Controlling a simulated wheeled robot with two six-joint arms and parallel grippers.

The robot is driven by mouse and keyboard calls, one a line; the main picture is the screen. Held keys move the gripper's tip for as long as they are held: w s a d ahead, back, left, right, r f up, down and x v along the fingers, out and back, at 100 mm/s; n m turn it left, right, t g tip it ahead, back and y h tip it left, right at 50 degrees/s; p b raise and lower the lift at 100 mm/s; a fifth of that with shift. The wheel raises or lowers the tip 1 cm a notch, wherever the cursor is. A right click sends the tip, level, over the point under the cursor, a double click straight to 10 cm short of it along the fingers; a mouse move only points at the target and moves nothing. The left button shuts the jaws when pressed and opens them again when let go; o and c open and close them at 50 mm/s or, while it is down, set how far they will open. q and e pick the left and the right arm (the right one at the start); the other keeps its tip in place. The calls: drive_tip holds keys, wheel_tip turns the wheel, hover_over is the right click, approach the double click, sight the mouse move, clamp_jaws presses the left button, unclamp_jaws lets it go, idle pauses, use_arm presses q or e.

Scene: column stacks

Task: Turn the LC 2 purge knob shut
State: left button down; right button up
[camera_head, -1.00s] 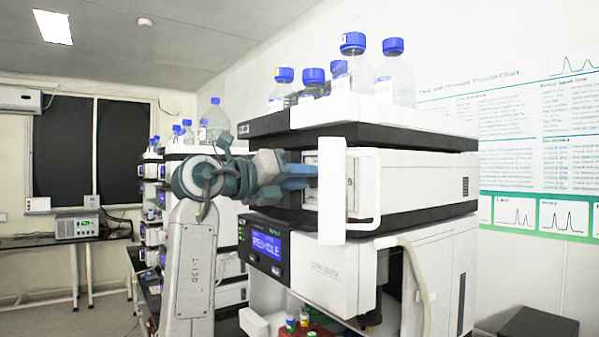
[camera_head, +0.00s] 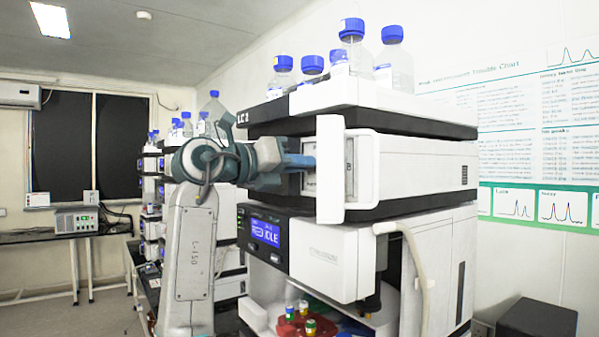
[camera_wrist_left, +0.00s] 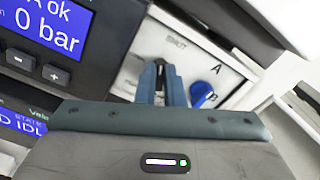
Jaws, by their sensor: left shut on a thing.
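The LC 2 unit (camera_head: 243,118) is a white and black column stack with an open white door (camera_head: 331,200) at its front. My left gripper (camera_head: 312,162) reaches into the recess beside that door. In the left wrist view my left gripper (camera_wrist_left: 162,85) is shut on a small dark knob (camera_wrist_left: 160,66) on the white panel (camera_wrist_left: 135,60). Its fingers hide much of the knob. A label that seems to read SHUT (camera_wrist_left: 177,42) is printed above it. A blue knob (camera_wrist_left: 203,96) is to the right, below the letter A. My right gripper is not in view.
The wrist view shows a pressure display (camera_wrist_left: 45,25) reading 0 bar at the left. Blue-capped bottles (camera_head: 352,45) stand on top of the stack. Below, a red tray (camera_head: 292,326) holds small vials. A pale tube (camera_head: 415,265) hangs at the right.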

use_arm(q)
drive_tip(key=m+b, duration=0.3)
drive_tip(key=m, duration=0.1)
drive_tip(key=shift+f, duration=0.1)
drive_tip(key=shift+m+b, duration=0.3)
drive_tip(key=shift+m, duration=0.1)
drive_tip(key=shift+s, duration=0.1)
drive_tip(key=c, duration=1.5)
unclamp_jaws()
drive_tip(key=shift+c, duration=0.2)
